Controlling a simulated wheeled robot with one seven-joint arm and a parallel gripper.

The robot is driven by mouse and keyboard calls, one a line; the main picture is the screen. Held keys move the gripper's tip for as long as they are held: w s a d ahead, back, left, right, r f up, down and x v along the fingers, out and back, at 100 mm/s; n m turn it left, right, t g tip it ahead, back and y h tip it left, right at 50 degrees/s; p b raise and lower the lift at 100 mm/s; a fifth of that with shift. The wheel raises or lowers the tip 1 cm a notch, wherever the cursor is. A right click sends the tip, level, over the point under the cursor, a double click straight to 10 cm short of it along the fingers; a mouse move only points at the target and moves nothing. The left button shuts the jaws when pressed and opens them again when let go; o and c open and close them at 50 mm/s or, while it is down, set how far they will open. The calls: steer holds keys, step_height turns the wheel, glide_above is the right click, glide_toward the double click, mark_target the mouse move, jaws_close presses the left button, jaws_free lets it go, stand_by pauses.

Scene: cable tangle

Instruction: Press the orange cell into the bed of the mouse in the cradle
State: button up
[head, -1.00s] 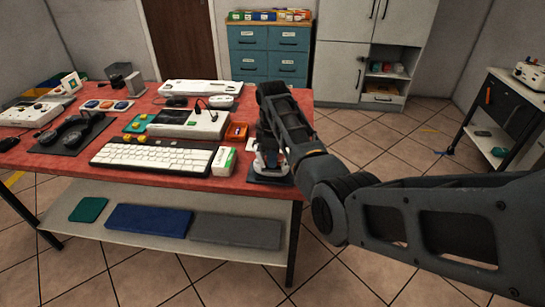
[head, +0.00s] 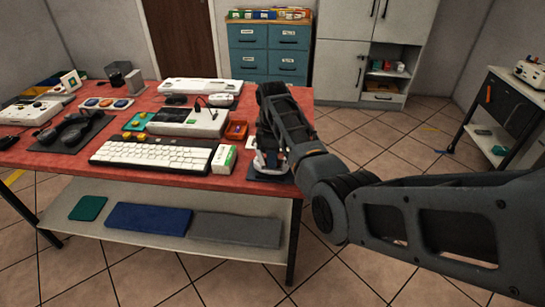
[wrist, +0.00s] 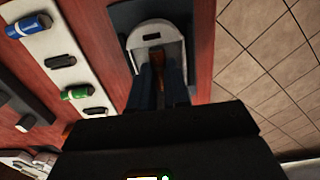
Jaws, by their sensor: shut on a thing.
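The pale mouse (wrist: 172,33) sits in a dark cradle (wrist: 123,20) at the table's right end, with a small dark slot in its shell. My gripper (wrist: 163,78) is over the near part of the mouse, its two dark fingers pointing down at it. Between the fingers shows a narrow orange-brown piece, the orange cell (wrist: 167,74); the fingers are shut on it. I cannot tell how deep it sits in the bed, as the fingers hide it. In the head view the mouse (head: 260,163) is partly hidden behind my gripper.
A white strip (wrist: 40,45) with a blue cell (wrist: 28,26) and a green cell (wrist: 75,93) lies left of the cradle. Open floor lies right of the table.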

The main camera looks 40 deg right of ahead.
steer(key=o, duration=0.5)
steer(key=shift+r, duration=0.15)
steer(key=shift+r+p, duration=1.65)
steer(key=shift+p, duration=0.25)
steer(key=o, duration=0.5)
steer(key=shift+o, duration=0.2)
steer(key=shift+r, duration=2.45)
